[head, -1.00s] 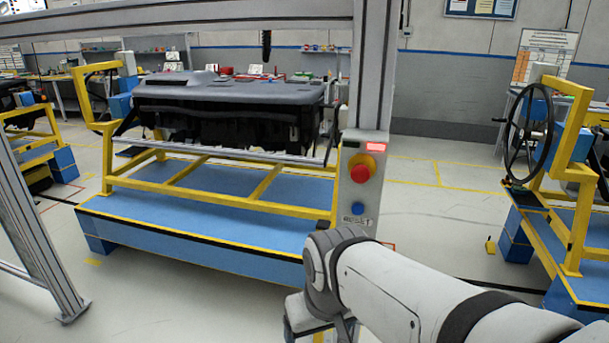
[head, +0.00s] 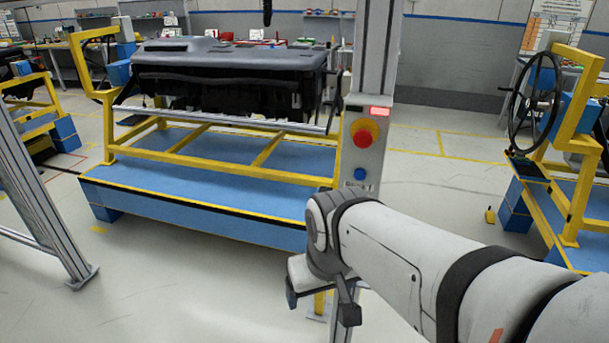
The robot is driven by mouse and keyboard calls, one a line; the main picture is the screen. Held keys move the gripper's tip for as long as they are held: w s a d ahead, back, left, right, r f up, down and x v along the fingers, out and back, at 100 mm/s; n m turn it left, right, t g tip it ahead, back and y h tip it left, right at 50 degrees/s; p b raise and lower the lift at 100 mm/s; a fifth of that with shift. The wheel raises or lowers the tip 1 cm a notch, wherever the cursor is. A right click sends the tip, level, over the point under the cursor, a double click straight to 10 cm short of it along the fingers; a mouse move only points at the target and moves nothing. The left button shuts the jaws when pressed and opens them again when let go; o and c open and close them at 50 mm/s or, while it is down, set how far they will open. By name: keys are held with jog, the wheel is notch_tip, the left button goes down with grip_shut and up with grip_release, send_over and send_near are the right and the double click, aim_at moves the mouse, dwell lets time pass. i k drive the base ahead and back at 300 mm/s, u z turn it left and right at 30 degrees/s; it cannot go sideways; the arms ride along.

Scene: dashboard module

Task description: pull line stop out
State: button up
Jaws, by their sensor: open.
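The line stop is a red mushroom button (head: 365,131) on a yellow collar, on the front of a grey control box (head: 361,170). The box is fixed to an upright metal post. A red lamp (head: 379,111) shows above the button and a blue button (head: 360,174) below it. From here I cannot tell whether the red button is pressed in or out. My gripper (head: 321,304) is open, below and in front of the box, apart from it. It is seen partly from behind, with my wrist above it.
A dashboard module (head: 230,75) rests on a yellow frame over a blue platform (head: 200,205) behind the post. Another yellow frame with a wheel (head: 535,105) stands at the right. A slanted metal post (head: 45,200) stands at the left. The floor in front is clear.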

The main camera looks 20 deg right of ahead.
aim_at(363, 138)
jog(key=u, duration=0.5)
jog(key=k, duration=1.4)
jog(key=z, duration=0.9)
jog(key=i, duration=1)
jog(key=z, duration=0.05)
